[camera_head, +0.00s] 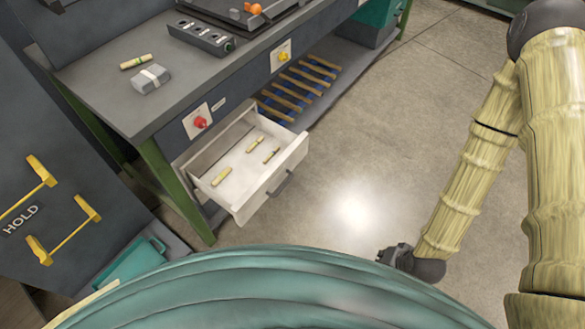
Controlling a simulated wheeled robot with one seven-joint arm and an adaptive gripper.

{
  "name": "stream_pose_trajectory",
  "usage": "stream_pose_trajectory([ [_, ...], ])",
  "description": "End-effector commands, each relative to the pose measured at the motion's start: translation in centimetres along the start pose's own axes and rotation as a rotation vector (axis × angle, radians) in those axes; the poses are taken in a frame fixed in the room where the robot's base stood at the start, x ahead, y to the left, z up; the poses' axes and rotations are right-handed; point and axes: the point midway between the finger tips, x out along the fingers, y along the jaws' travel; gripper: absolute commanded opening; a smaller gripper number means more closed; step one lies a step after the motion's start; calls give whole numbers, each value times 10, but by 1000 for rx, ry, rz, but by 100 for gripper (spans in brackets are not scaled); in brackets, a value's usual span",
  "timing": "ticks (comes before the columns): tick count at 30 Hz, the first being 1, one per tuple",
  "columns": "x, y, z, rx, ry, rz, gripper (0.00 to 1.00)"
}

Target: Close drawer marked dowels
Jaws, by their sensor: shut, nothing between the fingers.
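The drawer (205,166) is pulled out from under the dark bench, a white box with an open top. Several small pale wooden pieces lie inside it. Its front carries a dark bar handle (281,184). No dowels label is readable from here. My gripper (385,257) is low at the bottom right, apart from the drawer, over bare floor. It is partly hidden by my own body, and its fingers look shut with nothing held.
The bench (100,80) holds a grey block (151,79) and a pale wooden piece (137,62). A red knob (200,122) and a yellow knob (283,57) sit on its front. A dark HOLD panel (50,150) stands left. Floor right of the drawer is clear.

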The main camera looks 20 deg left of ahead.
Motion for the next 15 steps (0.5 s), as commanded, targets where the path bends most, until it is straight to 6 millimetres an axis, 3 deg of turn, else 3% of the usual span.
stream_pose_trajectory([
  [1,25,-6,-10,14,32,-41,0],
  [3,42,-20,-26,39,73,-105,0],
  [15,109,-106,-106,178,208,-512,0],
])
